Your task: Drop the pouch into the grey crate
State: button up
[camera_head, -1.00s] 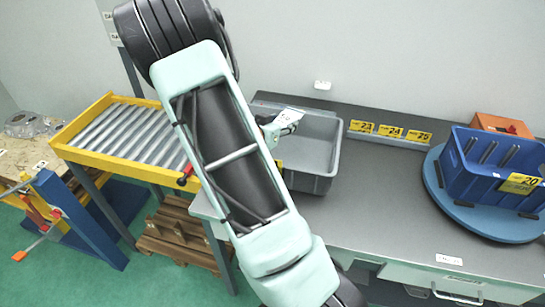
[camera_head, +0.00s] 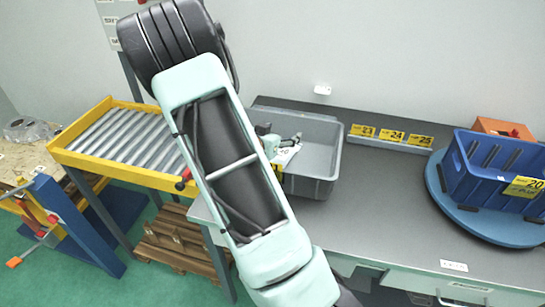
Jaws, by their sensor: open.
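The grey crate (camera_head: 326,128) stands on the left part of the grey bench, its left side hidden behind my arm. My gripper (camera_head: 294,140) is over the crate's interior, open, and only partly visible past my arm. The pouch (camera_head: 284,157), a small white packet with dark print, is just below my gripper and inside the crate's outline. It looks apart from the fingers. I cannot tell whether it touches the crate floor.
A blue crate (camera_head: 492,172) with yellow label 20 stands on a blue round turntable (camera_head: 447,207) at the right. An orange box (camera_head: 500,127) is behind it. A yellow-framed roller conveyor (camera_head: 120,140) is at the left. The bench (camera_head: 390,190) between is clear.

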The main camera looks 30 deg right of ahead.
jog(key=v, duration=1.2)
jog(key=shift+r, duration=0.1)
